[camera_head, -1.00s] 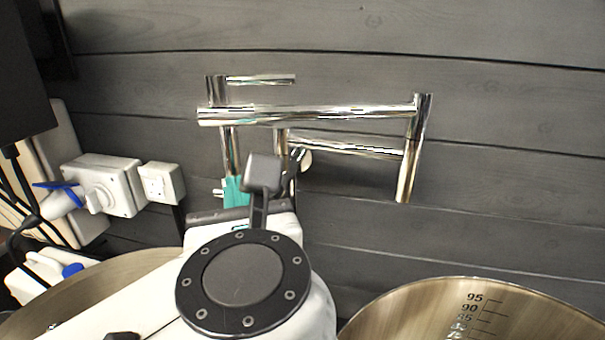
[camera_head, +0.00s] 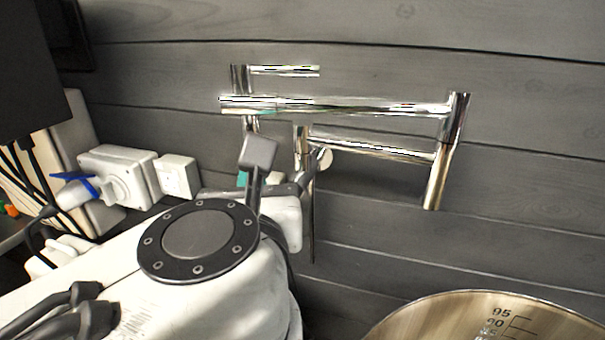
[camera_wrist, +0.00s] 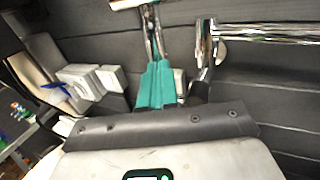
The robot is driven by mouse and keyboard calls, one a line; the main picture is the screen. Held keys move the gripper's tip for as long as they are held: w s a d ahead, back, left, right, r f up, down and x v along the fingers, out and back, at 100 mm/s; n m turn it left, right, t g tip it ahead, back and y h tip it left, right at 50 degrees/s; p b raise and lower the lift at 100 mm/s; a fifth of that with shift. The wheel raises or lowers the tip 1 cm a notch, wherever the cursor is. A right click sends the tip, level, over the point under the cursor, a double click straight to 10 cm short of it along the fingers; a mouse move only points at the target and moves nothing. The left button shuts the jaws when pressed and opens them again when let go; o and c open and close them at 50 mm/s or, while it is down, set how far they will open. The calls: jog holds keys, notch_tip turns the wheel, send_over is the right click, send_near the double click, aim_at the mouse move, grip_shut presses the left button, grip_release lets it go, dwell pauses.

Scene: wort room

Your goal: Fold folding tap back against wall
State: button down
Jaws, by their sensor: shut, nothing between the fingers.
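The chrome folding tap (camera_head: 340,106) is mounted on the dark plank wall. Its long upper arm runs from a left upright with a short bar handle to a right upright joint (camera_head: 445,150). A lower arm (camera_head: 375,144) runs back left to the wall mount. The two arms lie nearly one above the other in the picture. My gripper, with teal fingers (camera_wrist: 158,80), is shut and empty below the tap's left end. A slender shiny piece shows just beyond the fingers; I cannot tell if they touch it. In the head view my arm mostly hides the gripper.
A dark panel (camera_head: 35,75) hangs at upper left. A metal vessel with a printed scale (camera_head: 490,315) stands at lower right. Bare wall lies right of the tap.

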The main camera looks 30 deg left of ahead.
jog(key=w+a+m+t+h, duration=0.2)
jog(key=w+a+h, duration=0.1)
jog(key=w, duration=0.3)
jog(key=shift+w+a+r+p, duration=0.15)
jog(key=shift+w+a+p, duration=0.05)
jog(key=shift+w+p, duration=0.1)
